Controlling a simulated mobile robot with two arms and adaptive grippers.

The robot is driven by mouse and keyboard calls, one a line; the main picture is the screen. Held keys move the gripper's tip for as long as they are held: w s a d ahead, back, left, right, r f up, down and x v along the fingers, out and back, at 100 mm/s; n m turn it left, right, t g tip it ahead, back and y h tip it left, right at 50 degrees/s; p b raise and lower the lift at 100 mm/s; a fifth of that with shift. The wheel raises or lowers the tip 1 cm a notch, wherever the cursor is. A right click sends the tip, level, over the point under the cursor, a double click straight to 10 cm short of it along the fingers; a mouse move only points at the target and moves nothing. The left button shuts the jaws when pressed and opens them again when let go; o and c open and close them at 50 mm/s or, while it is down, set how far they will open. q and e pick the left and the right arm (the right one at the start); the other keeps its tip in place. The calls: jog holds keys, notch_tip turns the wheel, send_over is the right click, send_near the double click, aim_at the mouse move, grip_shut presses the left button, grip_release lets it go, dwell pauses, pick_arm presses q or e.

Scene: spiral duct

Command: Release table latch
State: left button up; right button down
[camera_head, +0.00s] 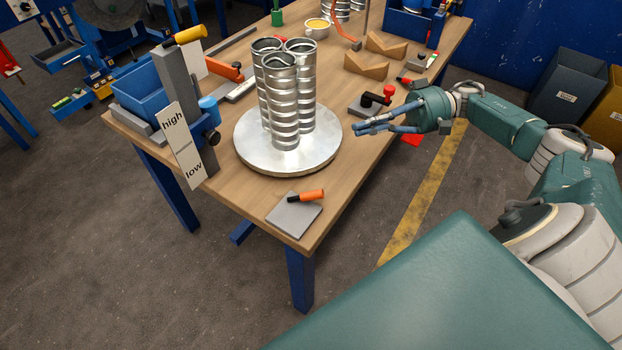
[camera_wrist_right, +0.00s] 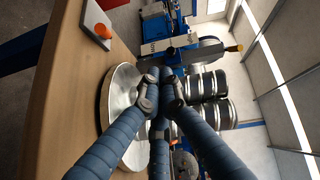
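A short lever with an orange grip (camera_head: 305,195) lies on a grey square plate (camera_head: 291,216) at the table's front corner. The orange grip also shows at the upper left of the right wrist view (camera_wrist_right: 103,31). A red-knobbed black handle (camera_head: 378,97) sits on a grey base further back at the right edge. I cannot tell which is the table latch. My right gripper (camera_head: 357,129) hovers right of the round metal turntable (camera_head: 288,158), apart from both handles. Its blue fingers converge with tips together and nothing between them. My left gripper is not in view.
Several metal spiral ducts (camera_head: 284,105) stand upright on the turntable. A post with a "high/low" sign (camera_head: 182,145) stands at the table's left edge. Wooden V-blocks (camera_head: 366,66) lie behind. The table (camera_head: 240,198) is clear between turntable and front plate.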

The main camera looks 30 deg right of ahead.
aim_at(312, 195)
jog(key=f+b, duration=0.1)
jog(key=f, duration=0.1)
jog(key=f+b, duration=0.2)
jog(key=f, duration=0.1)
jog(key=f+b, duration=0.2)
jog(key=shift+w+f, duration=0.25)
jog(key=shift+f, duration=0.1)
pick_arm(q)
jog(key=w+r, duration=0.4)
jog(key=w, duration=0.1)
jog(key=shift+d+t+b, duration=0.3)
jog(key=shift+b, duration=0.05)
pick_arm(e)
jog(key=shift+f, duration=0.1)
jog(key=p+x, duration=0.1)
jog(key=x, duration=0.9)
jog(key=shift+s, duration=0.1)
jog(key=shift+s+a+f+p, duration=0.3)
jog(key=shift+s+a, duration=0.3)
jog(key=shift+s, duration=0.3)
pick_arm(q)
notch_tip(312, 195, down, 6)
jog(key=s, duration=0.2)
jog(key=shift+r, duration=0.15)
pick_arm(e)
jog(key=shift+s+a+f, duration=0.2)
jog(key=shift+s+a, duration=0.2)
jog(key=shift+s, duration=0.35)
